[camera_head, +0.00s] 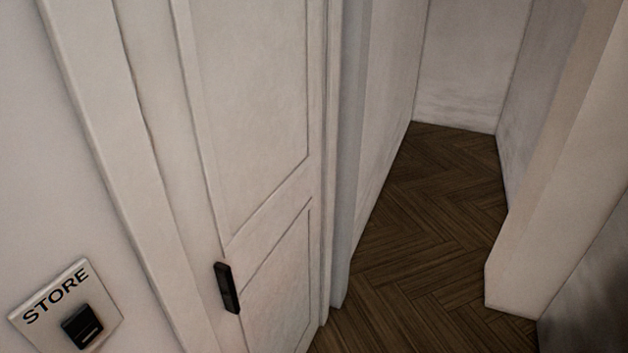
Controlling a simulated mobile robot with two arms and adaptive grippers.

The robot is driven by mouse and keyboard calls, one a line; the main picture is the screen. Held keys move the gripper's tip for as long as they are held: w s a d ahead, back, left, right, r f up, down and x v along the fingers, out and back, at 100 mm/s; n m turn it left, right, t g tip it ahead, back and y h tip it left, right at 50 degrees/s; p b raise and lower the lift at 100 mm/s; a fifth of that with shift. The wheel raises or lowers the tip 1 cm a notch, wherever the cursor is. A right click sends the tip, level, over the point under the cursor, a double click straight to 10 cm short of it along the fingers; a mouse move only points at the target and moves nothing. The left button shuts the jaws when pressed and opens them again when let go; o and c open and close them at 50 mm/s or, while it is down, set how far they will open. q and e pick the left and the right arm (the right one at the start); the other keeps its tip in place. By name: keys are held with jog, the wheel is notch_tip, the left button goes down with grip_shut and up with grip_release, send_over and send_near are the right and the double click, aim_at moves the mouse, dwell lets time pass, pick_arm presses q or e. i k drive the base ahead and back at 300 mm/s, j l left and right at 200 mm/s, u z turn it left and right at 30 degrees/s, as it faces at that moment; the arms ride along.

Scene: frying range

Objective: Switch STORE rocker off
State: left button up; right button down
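A pale wall plate (109,318) with the word STORE in black letters is at the lower left, on the wall beside a door frame. A black rocker (82,326) sits on the plate below the lettering, with a light line near its lower edge. I cannot tell from this angle which way the rocker is tipped. Neither of my grippers shows in the head view.
A white panelled door (252,100) with a black handle (227,287) stands right of the plate. Beyond it, a dark herringbone wood floor (430,220) runs into a narrow passage. A wall corner (545,190) bounds the passage on the right. The visible floor is clear.

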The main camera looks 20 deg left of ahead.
aim_at(84, 327)
jog(key=k+j+u, duration=0.1)
jog(key=u, duration=0.35)
jog(key=j+u, duration=0.2)
jog(key=u, duration=0.25)
jog(key=k+j+u, duration=0.1)
jog(key=u, duration=0.35)
jog(key=k+l+u, duration=0.1)
jog(key=l, duration=0.35)
jog(key=k+l+u, duration=0.1)
jog(key=k+l, duration=0.15)
jog(key=l, duration=0.15)
jog(key=k+l+u, duration=0.1)
jog(key=l, duration=0.3)
jog(key=k+l, duration=0.35)
jog(key=i+l+u, duration=0.05)
jog(key=l, duration=0.05)
